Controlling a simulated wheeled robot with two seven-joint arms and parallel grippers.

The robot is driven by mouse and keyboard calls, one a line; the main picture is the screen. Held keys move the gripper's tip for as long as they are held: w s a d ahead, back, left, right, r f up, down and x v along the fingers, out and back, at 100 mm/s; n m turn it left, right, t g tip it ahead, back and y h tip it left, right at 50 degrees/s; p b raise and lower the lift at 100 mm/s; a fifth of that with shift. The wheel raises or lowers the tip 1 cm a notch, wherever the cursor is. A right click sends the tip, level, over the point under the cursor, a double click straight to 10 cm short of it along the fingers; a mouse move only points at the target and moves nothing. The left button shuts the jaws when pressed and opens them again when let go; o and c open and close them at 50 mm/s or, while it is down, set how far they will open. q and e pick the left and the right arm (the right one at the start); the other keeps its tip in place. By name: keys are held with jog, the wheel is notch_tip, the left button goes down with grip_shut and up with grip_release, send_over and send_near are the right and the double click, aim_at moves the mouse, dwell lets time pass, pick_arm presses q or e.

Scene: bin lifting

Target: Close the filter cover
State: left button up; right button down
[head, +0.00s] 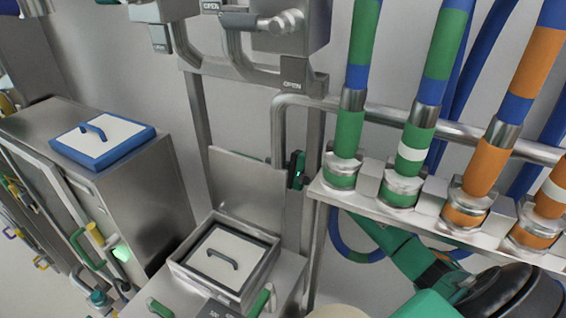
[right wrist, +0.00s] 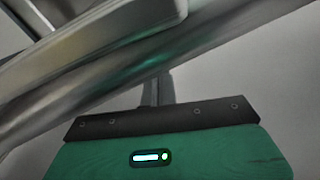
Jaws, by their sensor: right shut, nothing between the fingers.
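The filter cover (head: 248,188) is a flat grey metal panel standing raised, open, behind the filter box (head: 262,272). In the open box lies a white filter (head: 215,262) with a dark handle. My right gripper (head: 296,170) is dark green and black, just right of the raised cover. Whether it touches the cover cannot be told. In the right wrist view its thin fingers (right wrist: 160,90) are shut and empty, near a blurred metal bar. My left gripper is not in view.
A metal pipe (head: 277,130) bends down near my right gripper. A rack (head: 375,205) with green and orange hose connectors stands at the right. A grey cabinet with a blue-rimmed lid (head: 100,142) stands at the left. Green handles (head: 262,300) show in front of the box.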

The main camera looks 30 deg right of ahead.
aim_at(269, 166)
jog(key=shift+w+a, duration=0.15)
jog(key=shift+s+a+r+n, duration=0.3)
jog(key=shift+s+a+n, duration=0.05)
jog(key=shift+a, duration=0.25)
jog(key=shift+s+a+r+n, duration=0.25)
jog(key=shift+s+a+n, duration=0.1)
jog(key=shift+a, duration=0.2)
